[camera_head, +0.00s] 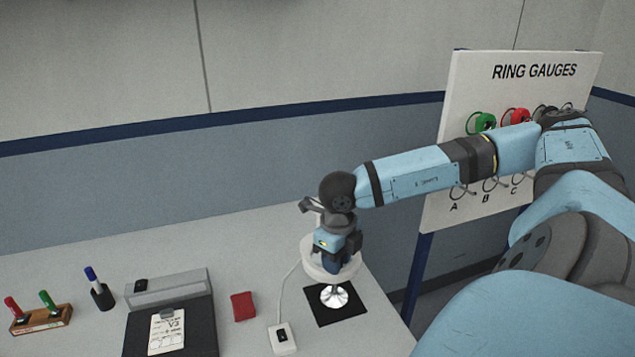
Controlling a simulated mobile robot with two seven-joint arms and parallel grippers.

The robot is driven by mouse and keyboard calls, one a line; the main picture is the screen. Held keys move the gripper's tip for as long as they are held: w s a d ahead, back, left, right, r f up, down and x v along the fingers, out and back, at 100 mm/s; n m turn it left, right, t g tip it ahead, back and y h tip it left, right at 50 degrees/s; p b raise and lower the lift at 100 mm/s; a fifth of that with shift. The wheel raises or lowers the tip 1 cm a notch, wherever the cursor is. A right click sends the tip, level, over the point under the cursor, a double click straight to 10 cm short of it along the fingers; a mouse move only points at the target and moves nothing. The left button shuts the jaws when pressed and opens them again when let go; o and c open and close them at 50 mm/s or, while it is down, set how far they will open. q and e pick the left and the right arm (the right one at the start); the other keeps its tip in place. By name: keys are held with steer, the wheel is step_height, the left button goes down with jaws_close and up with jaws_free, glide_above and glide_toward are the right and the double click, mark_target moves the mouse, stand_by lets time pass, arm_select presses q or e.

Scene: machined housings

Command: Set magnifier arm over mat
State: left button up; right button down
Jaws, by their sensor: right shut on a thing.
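A black square mat (351,311) lies on the bench near its right edge. A white ring-shaped magnifier head (318,271) shows above the mat's far part, and a shiny silver piece (334,296) shows below it, over the mat. My right gripper (332,266) points down at the magnifier and is shut on it. The gripper hides part of the head, so the exact grip is hidden. A grey bracket-like piece (311,205) sticks out left of my wrist; I cannot tell what it belongs to. My left gripper is not in view.
A white cord runs to a switch box (283,338). To its left are a red block (243,306), a grey-and-black case with a card (170,300), a pen cup (102,295) and a wooden marker holder (41,320). The ring gauge board (465,90) stands behind my right arm.

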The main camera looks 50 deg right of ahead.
steer(key=shift+s+d+n, duration=0.3)
steer(key=shift+s+d, duration=0.1)
steer(key=shift+d, duration=0.05)
steer(key=shift+s+d+b, duration=0.1)
steer(key=shift+b, duration=0.2)
steer(key=c, duration=1.1)
jaws_free()
steer(key=shift+o, duration=1.3)
steer(key=shift+s+d, duration=0.1)
steer(key=shift+d, duration=0.05)
steer(key=shift+r, duration=0.15)
step_height(320, 180, up, 14)
steer(key=shift+f, duration=0.2)
